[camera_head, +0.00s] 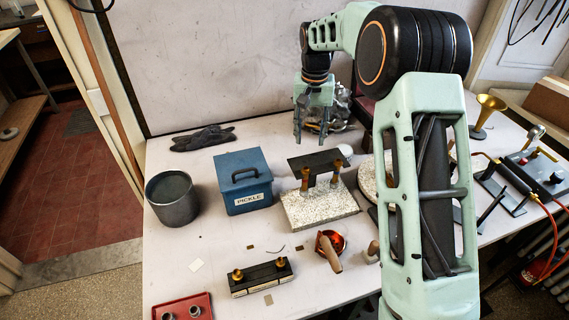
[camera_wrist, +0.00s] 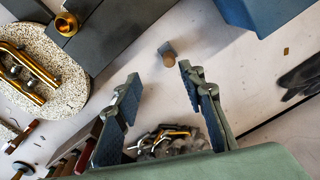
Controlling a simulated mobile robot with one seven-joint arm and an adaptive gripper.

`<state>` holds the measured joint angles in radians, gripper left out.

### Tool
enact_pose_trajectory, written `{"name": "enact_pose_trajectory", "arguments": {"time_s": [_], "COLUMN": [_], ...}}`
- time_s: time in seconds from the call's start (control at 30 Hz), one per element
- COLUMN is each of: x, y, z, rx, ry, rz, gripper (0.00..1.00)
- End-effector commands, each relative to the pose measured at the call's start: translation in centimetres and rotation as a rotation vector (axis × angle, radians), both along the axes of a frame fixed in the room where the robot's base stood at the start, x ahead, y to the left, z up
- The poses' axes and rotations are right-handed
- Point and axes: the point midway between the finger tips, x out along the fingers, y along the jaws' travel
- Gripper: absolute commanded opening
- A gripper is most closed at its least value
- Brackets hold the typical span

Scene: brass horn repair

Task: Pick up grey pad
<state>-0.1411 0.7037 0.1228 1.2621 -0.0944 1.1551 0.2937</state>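A small grey block-like piece with a round tan end (camera_wrist: 167,52) lies on the white bench in the wrist view, just beyond and between my fingertips. It may be the grey pad, but I cannot tell for certain. I cannot make it out clearly in the head view. My gripper (camera_head: 311,138) hangs over the back of the bench, behind the dark plate, fingers pointing down. In the wrist view my gripper (camera_wrist: 158,78) has its two fingers wide apart with nothing between the tips.
A dark plate (camera_head: 312,159) stands on brass posts over a speckled slab (camera_head: 318,208). The blue PICKLE box (camera_head: 242,180), a grey pot (camera_head: 172,198) and dark gloves (camera_head: 203,138) are to the left. A jumbled metal pile (camera_wrist: 165,140) lies near my gripper. A brass horn (camera_head: 487,112) stands right.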

Motion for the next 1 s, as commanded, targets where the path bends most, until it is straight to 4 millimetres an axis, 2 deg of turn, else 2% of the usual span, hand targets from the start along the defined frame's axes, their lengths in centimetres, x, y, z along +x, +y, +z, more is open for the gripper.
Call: {"name": "enact_pose_trajectory", "arguments": {"time_s": [0.17, 0.43, 0.67, 1.0], "x": [0.0, 0.0, 0.1, 0.8], "y": [0.3, 0.3, 0.3, 0.1], "z": [-1.1, -5.1, -6.8, -11.2], "rx": [0.002, 0.0, 0.001, 0.001], "ry": [0.026, 0.031, 0.028, 0.029], "rz": [-0.05, -0.055, -0.055, -0.053], "gripper": [0.37, 0.37, 0.37, 0.37]}}
